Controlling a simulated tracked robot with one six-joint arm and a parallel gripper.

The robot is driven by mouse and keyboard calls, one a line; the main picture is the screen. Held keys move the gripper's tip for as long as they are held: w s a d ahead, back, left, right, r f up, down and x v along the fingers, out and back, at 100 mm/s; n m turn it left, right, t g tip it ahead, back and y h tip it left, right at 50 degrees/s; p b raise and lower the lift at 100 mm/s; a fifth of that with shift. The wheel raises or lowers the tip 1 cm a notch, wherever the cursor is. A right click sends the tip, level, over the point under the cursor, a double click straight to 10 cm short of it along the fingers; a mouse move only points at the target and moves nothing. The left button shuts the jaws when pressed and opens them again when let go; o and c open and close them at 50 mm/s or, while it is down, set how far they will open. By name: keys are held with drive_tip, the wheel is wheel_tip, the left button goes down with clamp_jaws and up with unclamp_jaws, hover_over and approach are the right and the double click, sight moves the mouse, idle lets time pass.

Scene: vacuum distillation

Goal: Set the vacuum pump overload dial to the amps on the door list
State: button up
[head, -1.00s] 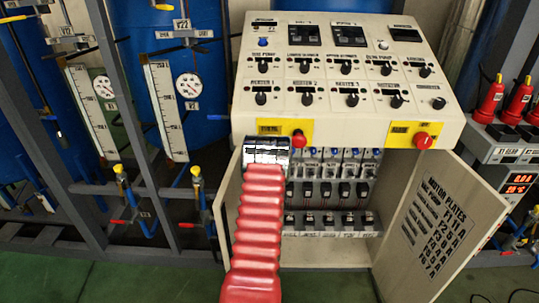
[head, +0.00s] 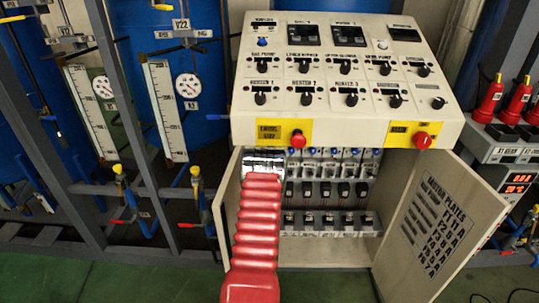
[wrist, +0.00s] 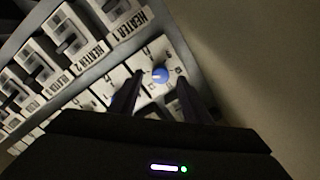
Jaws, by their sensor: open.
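The cabinet's right door (head: 425,225) is open and carries a list headed "MOTOR PLATES" (head: 437,217); its rows of amp values are too small to read surely. In the wrist view a small blue dial (wrist: 160,74) sits on a white unit at the end of a row, near the cabinet wall. Its scale marks are not legible. My gripper (wrist: 160,78) is open, its two dark fingers on either side of the dial as seen from the wrist; contact cannot be told. In the head view my gripper (head: 264,162) is at the upper left of the cabinet opening, its fingers hidden.
More overload units with blue dials (head: 328,153) run to the right, with black switches (head: 325,190) below. The sloped control panel (head: 345,80) overhangs the opening, with red buttons (head: 298,141) on its front edge. The left door (head: 228,195) stands close beside my arm.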

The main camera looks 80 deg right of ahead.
drive_tip(key=shift+x, duration=1.8)
drive_tip(key=shift+c, duration=0.5)
drive_tip(key=c, duration=0.9)
